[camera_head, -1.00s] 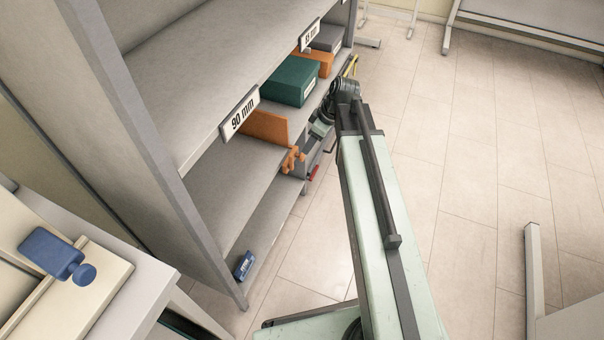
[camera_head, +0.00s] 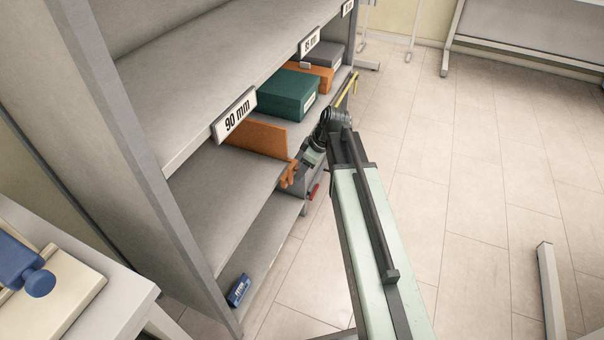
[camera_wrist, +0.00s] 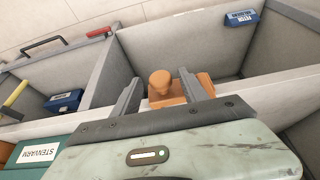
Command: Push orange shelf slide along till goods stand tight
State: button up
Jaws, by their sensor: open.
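The orange shelf slide (camera_head: 258,138) is an upright orange panel on the middle shelf, below the 90 mm sign, with an orange knob (camera_head: 288,174) at the shelf's front edge. A green box (camera_head: 290,92) stands farther along the same shelf, with an orange box (camera_head: 322,76) and a grey box (camera_head: 324,54) beyond it. In the head view my gripper (camera_head: 297,166) is at the knob. In the wrist view its open fingers stand on either side of the orange knob (camera_wrist: 160,82); I cannot tell whether they touch it. The slide's far side is hidden.
The lower shelf holds a small blue box (camera_head: 239,290). A grey bin with a red handle (camera_head: 314,191) is below the slide. A table with a blue device (camera_head: 26,268) stands at lower left. The floor (camera_head: 460,170) to the right is mostly clear.

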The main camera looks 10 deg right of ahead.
jog(key=shift+r, duration=0.1)
grip_shut()
dwell(0.4)
dwell(0.8)
